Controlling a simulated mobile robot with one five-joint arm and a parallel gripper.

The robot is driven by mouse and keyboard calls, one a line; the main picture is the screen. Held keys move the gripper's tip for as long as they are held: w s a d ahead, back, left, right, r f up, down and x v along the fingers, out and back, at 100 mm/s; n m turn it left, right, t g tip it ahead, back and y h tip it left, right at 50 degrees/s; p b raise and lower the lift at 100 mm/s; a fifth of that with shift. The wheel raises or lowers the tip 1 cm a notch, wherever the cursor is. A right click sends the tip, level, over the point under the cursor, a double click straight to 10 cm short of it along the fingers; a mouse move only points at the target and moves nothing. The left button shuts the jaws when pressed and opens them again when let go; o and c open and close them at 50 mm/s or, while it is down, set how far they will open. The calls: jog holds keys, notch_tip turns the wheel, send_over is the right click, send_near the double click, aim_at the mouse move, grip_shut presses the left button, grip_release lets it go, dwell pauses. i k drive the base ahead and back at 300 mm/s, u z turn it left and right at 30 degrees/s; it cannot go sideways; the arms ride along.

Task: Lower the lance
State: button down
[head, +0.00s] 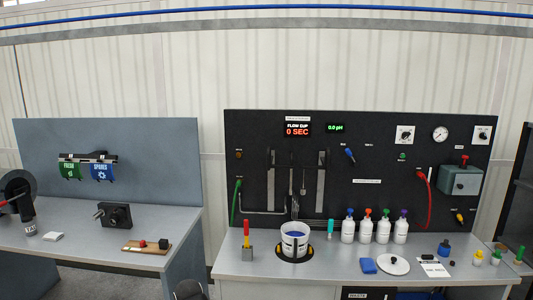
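A thin dark rod (294,208), which may be the lance, hangs in front of the black panel just above the white bucket (294,246). Which slim part is the lance is too small to tell for sure. Two upright metal rails (320,180) stand either side, with other thin tools (304,182) hanging between them. The bucket stands on a dark round base with yellow marks and has something blue inside. My gripper cannot be made out in this view. A dark rounded shape at the bottom edge is unclear.
On the right bench (232,268), a red-and-yellow handled tool (247,240) stands left of the bucket.

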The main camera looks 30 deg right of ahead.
aim_at(269, 158)
jog(key=z, duration=0.05)
jog(key=i, duration=0.95)
jog(key=u, duration=0.05)
